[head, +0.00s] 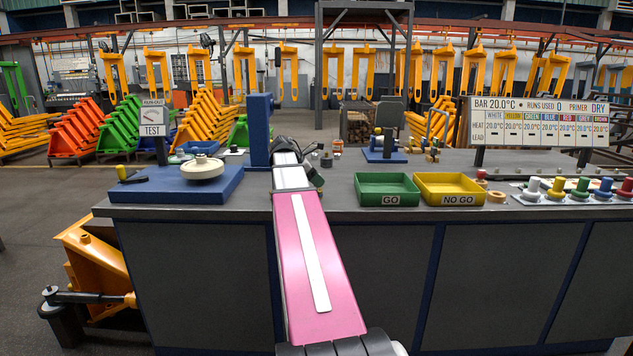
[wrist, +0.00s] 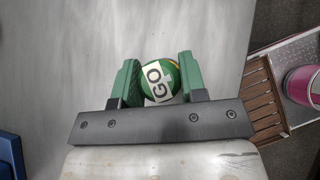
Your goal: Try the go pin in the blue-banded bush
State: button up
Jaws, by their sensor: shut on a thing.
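The go pin (wrist: 157,83) shows in the wrist view as a round green end with a white GO label. My gripper (wrist: 158,70) is shut on it between two green fingers, over a plain grey surface. In the head view my pink arm reaches over the bench and mostly hides my gripper and the pin. No bush shows in the wrist view. Small coloured parts stand on the bench near a blue stand (head: 384,155), one with blue on it; I cannot tell which is the blue-banded bush.
A green GO tray (head: 387,178) and a yellow NO GO tray (head: 449,178) stand right of my arm. A blue plate (head: 150,190) with a pale round disc (head: 202,168) lies left. Coloured flanged pieces, including a blue one (head: 603,190), line the right. A blue post (head: 259,130) stands close to my arm.

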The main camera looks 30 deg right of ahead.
jog(key=shift+r, duration=1.5)
jog(key=shift+r, duration=2.4)
